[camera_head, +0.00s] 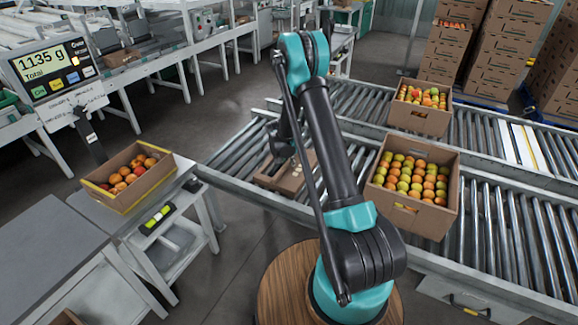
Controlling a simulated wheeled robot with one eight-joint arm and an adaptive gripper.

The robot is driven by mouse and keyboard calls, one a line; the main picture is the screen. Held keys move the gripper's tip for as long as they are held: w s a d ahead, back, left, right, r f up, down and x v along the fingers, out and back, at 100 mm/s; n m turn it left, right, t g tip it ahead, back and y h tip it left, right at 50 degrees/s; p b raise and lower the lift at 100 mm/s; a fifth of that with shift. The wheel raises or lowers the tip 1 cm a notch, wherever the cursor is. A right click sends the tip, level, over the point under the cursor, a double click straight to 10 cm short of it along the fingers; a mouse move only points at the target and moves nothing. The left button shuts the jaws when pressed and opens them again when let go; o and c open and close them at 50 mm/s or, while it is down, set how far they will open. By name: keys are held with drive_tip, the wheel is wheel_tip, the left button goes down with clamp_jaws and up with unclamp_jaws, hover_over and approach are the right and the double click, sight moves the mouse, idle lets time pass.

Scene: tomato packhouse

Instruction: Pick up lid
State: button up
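A flat brown cardboard piece (293,178), which looks like the lid, lies on the near roller conveyor, left of the box of tomatoes. My arm hides part of it. My gripper (281,152) is dark and points down just above or at the far side of this piece. It is partly behind my arm, and I cannot tell whether its fingers are open or shut, or whether they touch the cardboard.
An open box of green and orange tomatoes (373,192) stands on the near conveyor (488,235). Another filled box (417,119) stands behind it. A tomato box (150,190) sits on the scale at left, whose display (45,64) reads 1135 g. Stacked cartons (494,55) stand at back right.

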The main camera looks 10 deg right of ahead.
clamp_jaws()
drive_tip(key=shift+r, duration=0.15)
